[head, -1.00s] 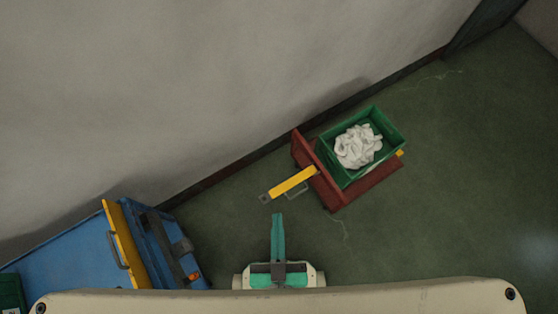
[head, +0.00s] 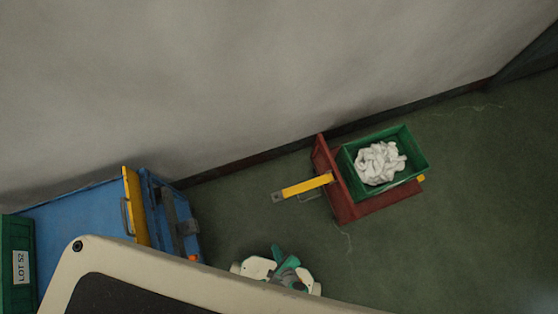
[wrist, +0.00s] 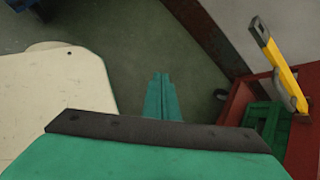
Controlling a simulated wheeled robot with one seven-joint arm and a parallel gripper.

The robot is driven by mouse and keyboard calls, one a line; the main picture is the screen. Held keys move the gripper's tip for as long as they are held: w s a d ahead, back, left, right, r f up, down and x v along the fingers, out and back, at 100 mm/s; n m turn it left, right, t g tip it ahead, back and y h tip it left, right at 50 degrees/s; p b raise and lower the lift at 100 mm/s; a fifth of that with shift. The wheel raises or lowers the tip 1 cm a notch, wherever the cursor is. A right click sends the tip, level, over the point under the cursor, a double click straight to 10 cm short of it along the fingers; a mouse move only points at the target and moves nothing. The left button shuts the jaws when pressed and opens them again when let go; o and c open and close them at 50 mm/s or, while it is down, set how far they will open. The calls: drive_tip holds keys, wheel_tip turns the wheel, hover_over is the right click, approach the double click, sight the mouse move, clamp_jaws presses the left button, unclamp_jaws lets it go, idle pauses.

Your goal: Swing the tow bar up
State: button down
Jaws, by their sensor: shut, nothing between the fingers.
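The yellow tow bar (head: 306,186) sticks out low to the left from the red cart (head: 381,205), with a grey end plate and a grey handle along its side. In the wrist view the tow bar (wrist: 275,55) is at the upper right, beside the red cart (wrist: 302,145). My gripper (head: 279,253) is below and left of the cart in the head view, apart from the bar. In the wrist view my gripper (wrist: 162,82) has its green fingers together, with nothing between them.
A green crate (head: 422,158) holding white cloth (head: 380,162) sits on the red cart. A blue cart (head: 75,215) with a yellow bar (head: 134,205) and a green crate (head: 18,232) stands at the left. A grey wall (head: 230,80) runs behind. Green floor lies open at the lower right.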

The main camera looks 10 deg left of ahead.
drive_tip(key=w+a+r+m+t+y, duration=0.1)
drive_tip(key=w+a+r+m+t, duration=0.1)
drive_tip(key=w, duration=0.6)
drive_tip(key=w+a+r+m+t+y, duration=0.1)
drive_tip(key=w+a+m+t, duration=0.1)
drive_tip(key=w+m, duration=0.3)
drive_tip(key=shift+w+a+r+t+y, duration=0.3)
drive_tip(key=shift+w+t, duration=0.4)
drive_tip(key=shift+w, duration=1.3)
drive_tip(key=shift+d+r, duration=0.1)
drive_tip(key=shift+r, duration=0.1)
